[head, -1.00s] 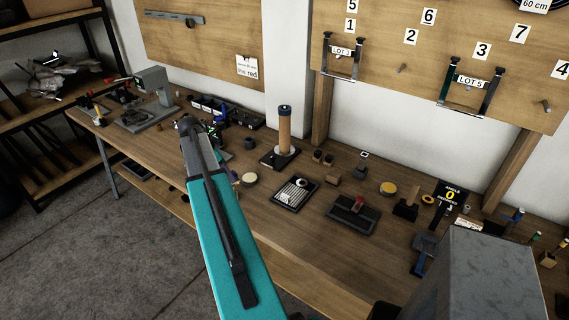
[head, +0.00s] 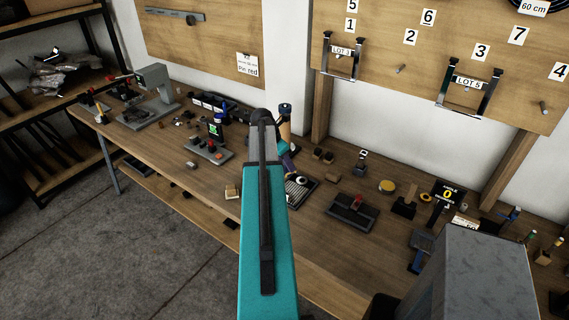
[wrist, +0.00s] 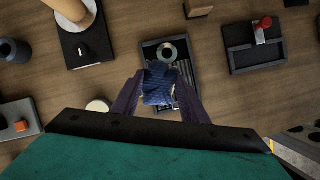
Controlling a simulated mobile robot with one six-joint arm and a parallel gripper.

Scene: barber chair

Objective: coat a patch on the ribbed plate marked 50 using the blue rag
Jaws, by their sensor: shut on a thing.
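The ribbed plate (wrist: 186,76) lies in a dark tray (wrist: 147,50) under my gripper in the wrist view. It also shows in the head view (head: 303,192), partly hidden behind my arm. I cannot read a 50 on it. A round metal ring-shaped piece (wrist: 168,52) sits at its far end. My gripper (wrist: 160,84) is shut on the crumpled blue rag (wrist: 158,86), between two purple fingers. The rag covers the middle of the plate from above. I cannot tell whether it touches the plate.
A black-based block with a red knob (wrist: 262,30) stands right of the plate. A post on a dark base (wrist: 85,40) stands to the left. A pale round disc (wrist: 98,105) lies near the left finger. Bare wood separates these from the tray.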

